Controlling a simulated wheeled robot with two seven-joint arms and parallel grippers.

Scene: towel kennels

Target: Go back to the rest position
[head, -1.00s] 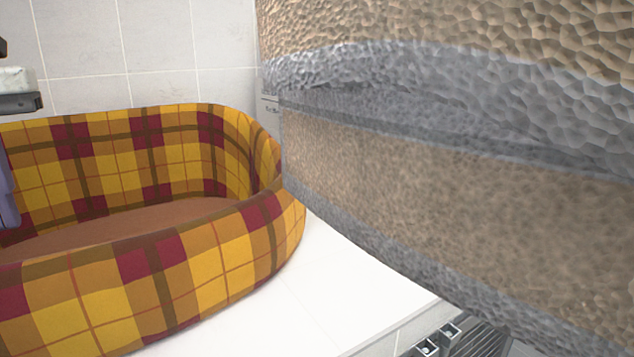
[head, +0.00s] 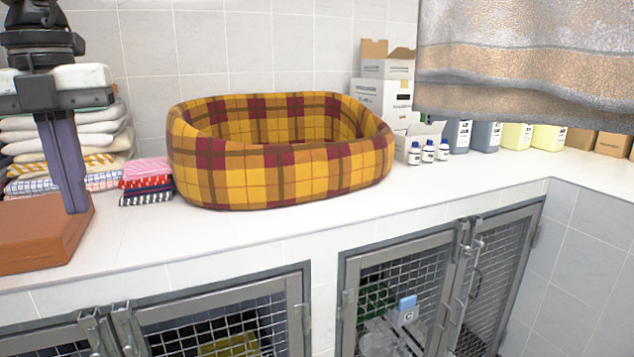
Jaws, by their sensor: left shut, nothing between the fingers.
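My left gripper (head: 75,205) hangs at the left of the head view, with its long bluish fingers pointing down. It is shut and empty. Its fingertips show in front of a brown-orange box-like block (head: 45,235) on the white counter; I cannot tell whether they touch it. My right gripper is out of view.
A yellow and maroon plaid pet bed (head: 275,180) stands on the counter (head: 480,180). Folded towels (head: 105,135) are stacked at left. A tan and grey striped cloth (head: 525,60) fills the upper right. Bottles (head: 487,135) and cartons (head: 385,95) stand behind. Mesh kennel doors (head: 400,300) are below.

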